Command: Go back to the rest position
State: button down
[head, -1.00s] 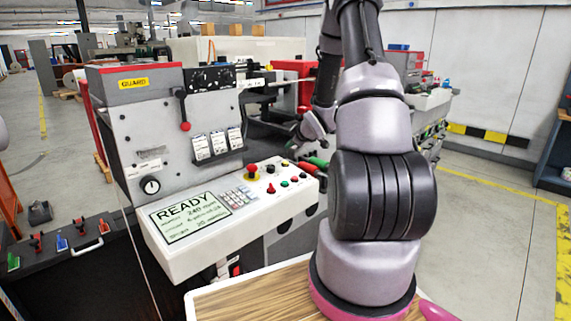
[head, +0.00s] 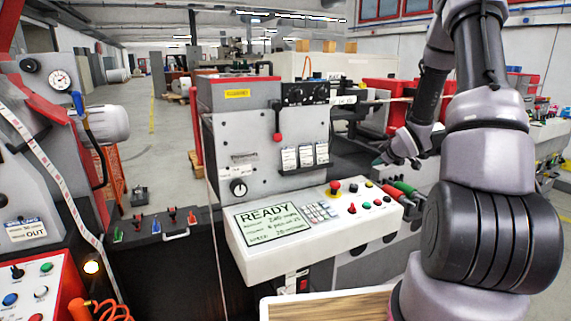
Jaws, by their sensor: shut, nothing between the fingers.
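My arm rises at the right of the head view and bends over. My gripper (head: 381,161) hangs small at its far end, pointing down and left. It is shut and holds nothing. It is above and behind the right part of the rewinder's control panel (head: 262,267), apart from it. The panel has a screen (head: 268,223) reading READY, a keypad (head: 320,212) and a red emergency stop button (head: 335,187).
A grey cabinet with a red-knobbed lever (head: 277,136) stands behind the panel. A machine with a gauge (head: 60,79) and a label web fills the left. A wooden-topped surface (head: 330,305) is in front. Open floor (head: 150,150) shows behind, left of centre.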

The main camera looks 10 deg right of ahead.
jog(key=s+a+r+m+g+h, duration=0.1)
jog(key=s+a+r+m, duration=0.3)
jog(key=r, duration=0.6)
jog(key=s+a+r+m+g+h, duration=0.1)
jog(key=s+a+r+m, duration=0.1)
jog(key=s+r, duration=0.6)
jog(key=s+a+r+m+y, duration=0.1)
jog(key=s+a+r+m, duration=0.1)
jog(key=s, duration=0.5)
jog(key=s+a+r+m+g+y, duration=0.1)
jog(key=s+a+r+m, duration=0.1)
jog(key=s+a+r, duration=0.2)
jog(key=s+a+r+m+y, duration=0.1)
jog(key=s+a, duration=0.5)
jog(key=s, duration=0.6)
notch_tip(320, 180, up, 2)
jog(key=shift+a+r+m+g+y, duration=0.2)
jog(key=shift+a+m+g+y, duration=0.15)
jog(key=shift+m, duration=0.55)
